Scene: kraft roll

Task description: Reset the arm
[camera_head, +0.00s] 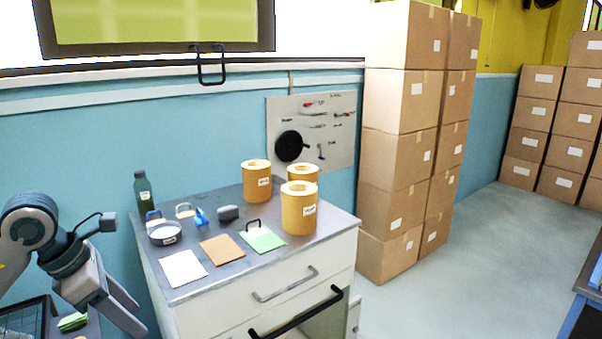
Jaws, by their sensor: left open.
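My left arm comes in at the lower left, and its gripper (141,317) is open, with nothing seen between its fingers. It hangs in front of the left side of the grey-topped cabinet, apart from the things on it. My right gripper is not in view. Three brown kraft rolls (299,210) stand upright on the cabinet top (222,231). One roll (257,183) is at the back left, and another (303,174) is partly hidden behind the front roll.
A black-handled drawer (300,318) is below. Stacked boxes (398,150) stand right of the cabinet. Floor (455,275) is clear beyond.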

